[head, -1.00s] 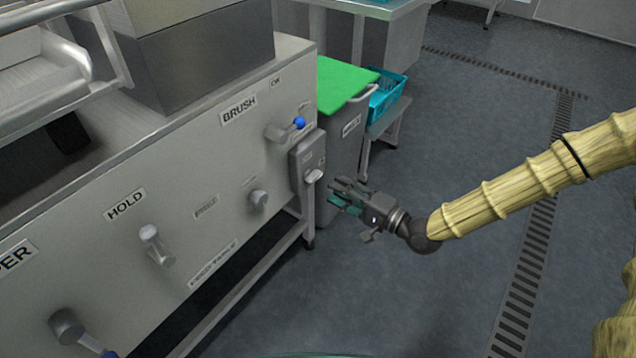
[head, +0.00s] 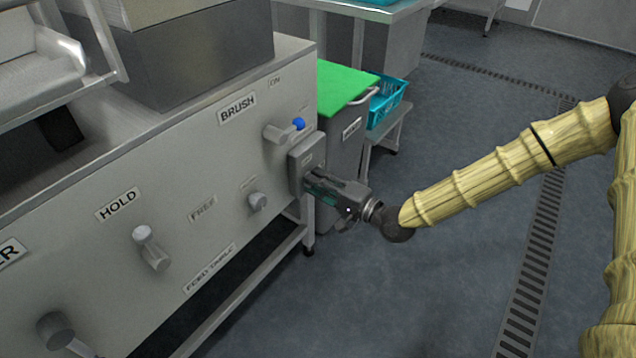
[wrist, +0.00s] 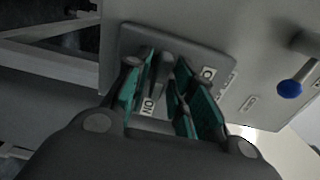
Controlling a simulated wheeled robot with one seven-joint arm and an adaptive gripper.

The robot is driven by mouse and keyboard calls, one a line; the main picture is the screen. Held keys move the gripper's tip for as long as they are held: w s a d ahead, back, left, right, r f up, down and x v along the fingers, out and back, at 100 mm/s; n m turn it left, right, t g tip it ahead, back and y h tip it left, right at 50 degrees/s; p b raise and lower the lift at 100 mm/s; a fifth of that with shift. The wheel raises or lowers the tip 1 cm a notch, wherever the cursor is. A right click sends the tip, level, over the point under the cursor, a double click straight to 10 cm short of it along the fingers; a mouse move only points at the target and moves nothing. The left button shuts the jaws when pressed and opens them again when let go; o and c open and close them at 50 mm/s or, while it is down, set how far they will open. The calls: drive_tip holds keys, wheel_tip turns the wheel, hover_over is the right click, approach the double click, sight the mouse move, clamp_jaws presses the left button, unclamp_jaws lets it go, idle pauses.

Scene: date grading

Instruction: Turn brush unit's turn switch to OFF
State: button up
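The brush unit's switch box (head: 301,160) is a grey box on the right end of the machine's front panel, below the BRUSH label (head: 237,108). In the wrist view, the turn switch (wrist: 161,72) is a grey handle standing out from the switch plate (wrist: 190,49), with an ON label (wrist: 148,106) beside it and a partly hidden label on the other side. My gripper (head: 312,180) is at the box. In the wrist view its green-padded fingers (wrist: 163,88) are open on both sides of the handle, with gaps visible. In the head view my gripper hides the switch.
A lever with a blue knob (head: 298,124) sticks out just above the box. Other knobs, one by HOLD (head: 150,246) and a small one (head: 257,201), are to the left. A green-lidded bin (head: 341,85) stands behind.

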clamp_jaws()
drive_tip(key=n+p, duration=0.8)
drive_tip(key=n, duration=0.9)
drive_tip(key=shift+n, duration=0.4)
idle(0.3)
drive_tip(key=shift+o, duration=2.2)
unclamp_jaws()
